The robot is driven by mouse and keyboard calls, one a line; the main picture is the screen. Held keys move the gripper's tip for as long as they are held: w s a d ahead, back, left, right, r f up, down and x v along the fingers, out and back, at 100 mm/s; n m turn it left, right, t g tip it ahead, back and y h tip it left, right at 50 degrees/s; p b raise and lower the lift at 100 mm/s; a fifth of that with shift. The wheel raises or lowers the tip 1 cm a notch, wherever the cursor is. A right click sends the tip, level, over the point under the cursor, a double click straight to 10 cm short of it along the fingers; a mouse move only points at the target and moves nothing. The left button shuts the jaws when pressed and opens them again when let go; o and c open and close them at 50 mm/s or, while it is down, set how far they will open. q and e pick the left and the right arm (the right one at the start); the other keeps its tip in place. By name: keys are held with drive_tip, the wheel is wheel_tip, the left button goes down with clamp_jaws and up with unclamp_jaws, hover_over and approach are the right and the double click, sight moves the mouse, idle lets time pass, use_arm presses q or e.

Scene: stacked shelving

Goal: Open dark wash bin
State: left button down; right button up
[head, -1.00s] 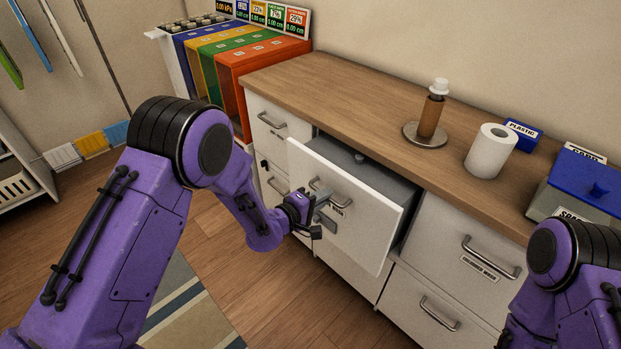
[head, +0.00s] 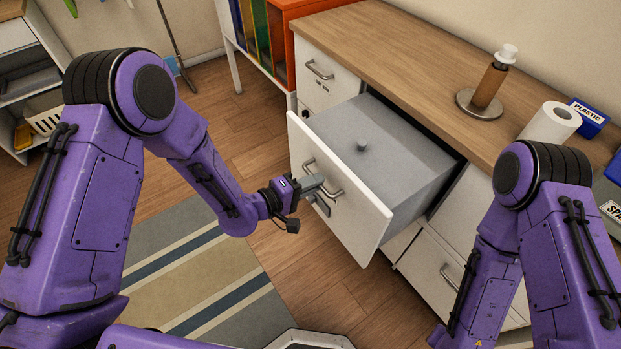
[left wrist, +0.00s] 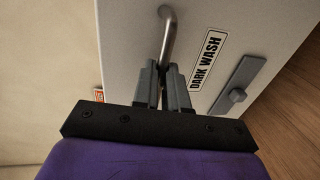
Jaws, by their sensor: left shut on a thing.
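The dark wash bin (head: 345,205) is a white-fronted drawer standing well out from the counter. Its grey lid (head: 390,150) with a small knob covers the top, so the inside is hidden. The "DARK WASH" label (left wrist: 205,62) shows beside the metal bar handle (left wrist: 169,35) in the left wrist view. My left gripper (head: 312,184) is shut on that handle, and its fingers (left wrist: 163,85) meet around the bar in the left wrist view. My right arm shows at the right, but its gripper is out of view.
The wooden counter (head: 400,50) carries a brown bottle (head: 488,85) on a round plate, a paper roll (head: 551,124) and a blue plastic box (head: 589,116). Closed drawers flank the bin. A striped rug (head: 205,275) and clear wooden floor lie in front.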

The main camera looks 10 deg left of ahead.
use_arm(q)
drive_tip(key=c, duration=1.2)
unclamp_jaws()
drive_tip(key=shift+a, duration=0.1)
drive_tip(key=b+v, duration=0.1)
drive_tip(key=v, duration=0.9)
drive_tip(key=shift+s+a, duration=0.1)
drive_tip(key=shift+s, duration=0.2)
